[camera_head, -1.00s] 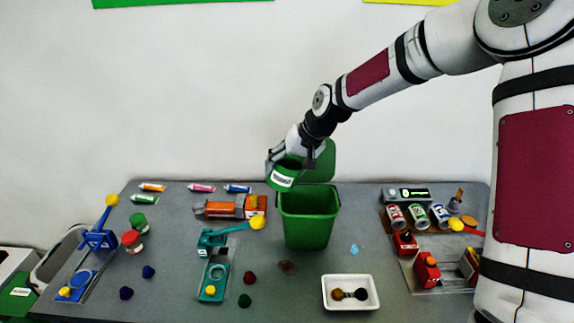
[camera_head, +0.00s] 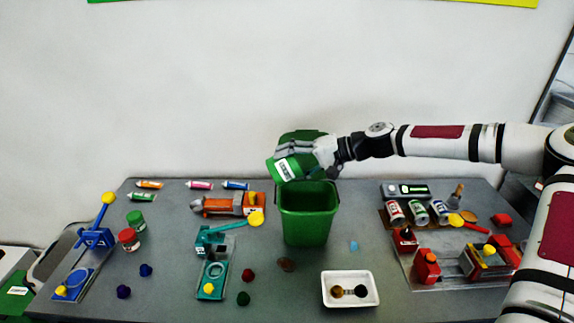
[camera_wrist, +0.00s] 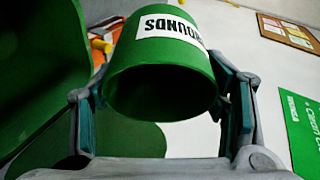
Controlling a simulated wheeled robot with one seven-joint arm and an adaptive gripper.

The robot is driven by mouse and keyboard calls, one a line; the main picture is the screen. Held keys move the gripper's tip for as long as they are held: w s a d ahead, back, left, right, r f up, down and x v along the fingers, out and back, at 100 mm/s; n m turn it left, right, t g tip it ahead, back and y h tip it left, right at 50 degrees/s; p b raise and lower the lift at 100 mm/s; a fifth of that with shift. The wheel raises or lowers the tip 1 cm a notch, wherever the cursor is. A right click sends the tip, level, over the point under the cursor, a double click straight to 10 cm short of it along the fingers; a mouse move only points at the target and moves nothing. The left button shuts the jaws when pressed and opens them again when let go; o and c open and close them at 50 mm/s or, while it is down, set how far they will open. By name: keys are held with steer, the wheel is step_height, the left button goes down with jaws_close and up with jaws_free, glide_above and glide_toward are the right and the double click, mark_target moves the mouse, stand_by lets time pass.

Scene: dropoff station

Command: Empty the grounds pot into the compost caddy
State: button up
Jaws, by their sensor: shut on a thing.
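The grounds pot (camera_head: 284,168) is a green cup with a white label. My gripper (camera_head: 301,157) is shut around its sides and holds it tilted above the left part of the compost caddy's mouth. The compost caddy (camera_head: 307,224) is a green bin standing on the table, with its lid (camera_head: 303,137) raised behind. In the wrist view the pot (camera_wrist: 160,78) sits between the two fingers (camera_wrist: 162,110). Its label reads "OUNDS" upside down, and its dark opening faces the camera. No grounds can be made out inside the pot or falling.
A teal device (camera_head: 213,270) and an orange machine (camera_head: 235,204) stand left of the caddy. A white tray (camera_head: 350,303) lies in front on the right. Several cans (camera_head: 418,211) and red blocks (camera_head: 427,265) are further right. Small dark lumps lie in front of the caddy.

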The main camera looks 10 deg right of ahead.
steer(key=y+b, duration=0.1)
steer(key=d+m+t+y+b, duration=0.1)
steer(key=y+b, duration=0.1)
steer(key=d+m+y+b, duration=0.1)
steer(key=y+b, duration=0.1)
steer(key=shift+w+d+f+t, duration=0.1)
steer(key=shift+d+f+t, duration=0.15)
steer(key=shift+f+t, duration=0.05)
steer(key=d+m+t+y, duration=0.1)
steer(key=y, duration=0.1)
steer(key=d+m+t+y+b, duration=0.1)
steer(key=d+m+t+y, duration=0.1)
steer(key=shift+d+f+y, duration=0.2)
steer(key=shift+y, duration=0.1)
stand_by(1.2)
